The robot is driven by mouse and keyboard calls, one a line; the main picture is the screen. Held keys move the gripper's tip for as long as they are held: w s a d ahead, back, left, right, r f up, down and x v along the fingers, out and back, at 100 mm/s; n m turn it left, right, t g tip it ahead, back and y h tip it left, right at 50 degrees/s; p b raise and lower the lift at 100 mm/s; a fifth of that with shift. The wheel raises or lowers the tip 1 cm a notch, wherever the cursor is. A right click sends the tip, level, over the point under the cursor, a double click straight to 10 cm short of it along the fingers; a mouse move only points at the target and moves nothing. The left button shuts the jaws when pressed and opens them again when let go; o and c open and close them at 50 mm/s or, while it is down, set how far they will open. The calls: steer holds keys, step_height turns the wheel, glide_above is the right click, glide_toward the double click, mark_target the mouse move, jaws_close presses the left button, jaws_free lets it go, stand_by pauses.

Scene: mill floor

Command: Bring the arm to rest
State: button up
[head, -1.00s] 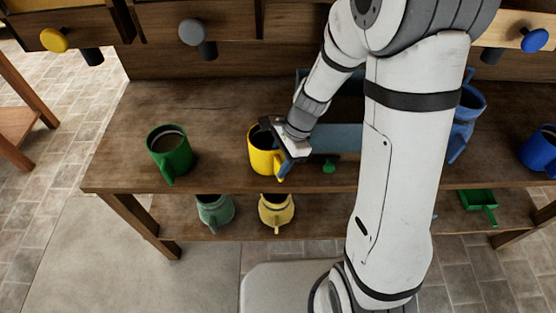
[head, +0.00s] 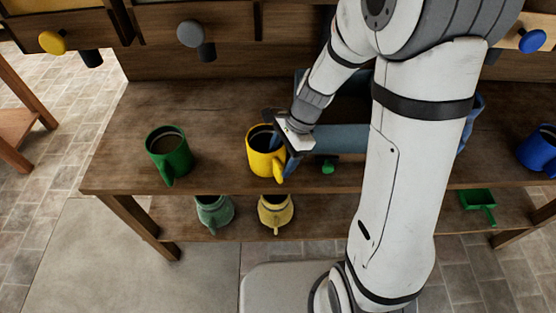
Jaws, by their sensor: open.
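My gripper (head: 277,135) is open at the right rim of the yellow mug (head: 260,158), which stands upright on the wooden bench. One finger shows near the mug's mouth and another beside its right side; I cannot tell whether they touch it. My white arm (head: 395,190) crosses the right half of the head view and hides part of the bench behind it.
A green mug (head: 168,150) with dark contents stands to the left, a blue mug (head: 539,150) at the far right. A blue object lies partly behind my arm. Pale jugs (head: 276,213) and a green scoop (head: 478,202) are on the lower shelf. Knobbed drawers line the back.

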steer(key=v, duration=0.5)
steer(key=shift+d+r, duration=0.1)
steer(key=shift+r, duration=0.1)
steer(key=s+d+r+n+t+h, duration=0.4)
steer(key=s+d+r+n, duration=0.5)
steer(key=n, duration=0.4)
steer(key=s+r, duration=0.1)
steer(key=s, duration=0.1)
steer(key=shift+s+d+r+n+t, duration=0.3)
steer(key=shift+s+d+r, duration=0.05)
steer(key=shift+d, duration=0.05)
